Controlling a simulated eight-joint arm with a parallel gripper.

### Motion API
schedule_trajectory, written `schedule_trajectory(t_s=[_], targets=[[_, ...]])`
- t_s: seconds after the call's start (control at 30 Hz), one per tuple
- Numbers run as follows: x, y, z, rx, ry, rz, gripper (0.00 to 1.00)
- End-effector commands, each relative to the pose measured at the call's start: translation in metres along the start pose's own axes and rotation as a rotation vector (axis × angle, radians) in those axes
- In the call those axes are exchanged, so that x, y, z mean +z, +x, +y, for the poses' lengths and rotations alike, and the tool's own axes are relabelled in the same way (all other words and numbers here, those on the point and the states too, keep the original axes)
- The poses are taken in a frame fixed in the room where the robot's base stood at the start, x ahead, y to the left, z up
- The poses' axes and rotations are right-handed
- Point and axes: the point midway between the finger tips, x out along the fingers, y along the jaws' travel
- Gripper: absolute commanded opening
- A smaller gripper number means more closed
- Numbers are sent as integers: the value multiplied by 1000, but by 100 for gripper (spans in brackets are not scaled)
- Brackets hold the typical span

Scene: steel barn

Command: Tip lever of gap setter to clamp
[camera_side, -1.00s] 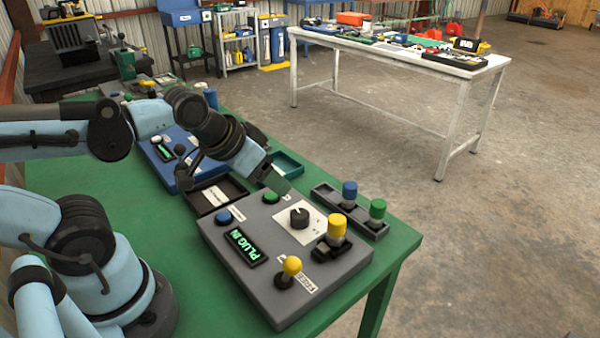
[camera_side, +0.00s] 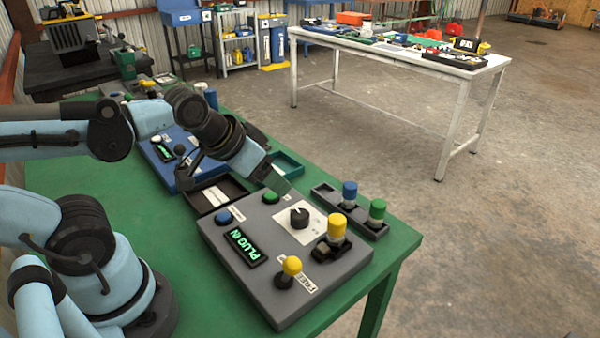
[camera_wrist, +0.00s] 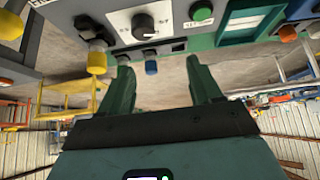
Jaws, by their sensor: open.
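A grey control box, apparently the gap setter (camera_side: 222,264), sits on the green bench, its display (camera_side: 244,247) reading "PLUG IN". A short lever with a yellow ball knob (camera_side: 291,266) stands at its near corner beside a small label, possibly "FREE". A yellow plug (camera_side: 337,227) stands in a black socket on the box. My gripper (camera_side: 277,185) is above the box's far edge, near the green button, away from the lever. In the wrist view my gripper (camera_wrist: 159,64) is open and empty.
The box also carries a black dial (camera_side: 299,218), a green button (camera_side: 271,197) and a blue button (camera_side: 223,217). A rack (camera_side: 326,192) with blue and green plugs stands behind it. A black tray (camera_side: 193,206) and a blue box (camera_side: 156,170) lie beyond.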

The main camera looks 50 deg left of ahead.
Motion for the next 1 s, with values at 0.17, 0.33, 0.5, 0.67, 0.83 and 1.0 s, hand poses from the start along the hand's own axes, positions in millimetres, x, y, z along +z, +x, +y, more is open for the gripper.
schedule_trajectory(t_s=[0.17, 0.33, 0.5, 0.67, 0.83, 1.0], targets=[[0, 0, 0, 0, 1, 0, 58], [-1, -2, 13, 29, 137, -54, 56], [0, -12, 52, 142, 579, -213, 56], [6, -28, 92, 310, 1075, -363, 56], [13, -45, 122, 483, 1473, -463, 56], [18, -54, 134, 579, 1659, -505, 56]])
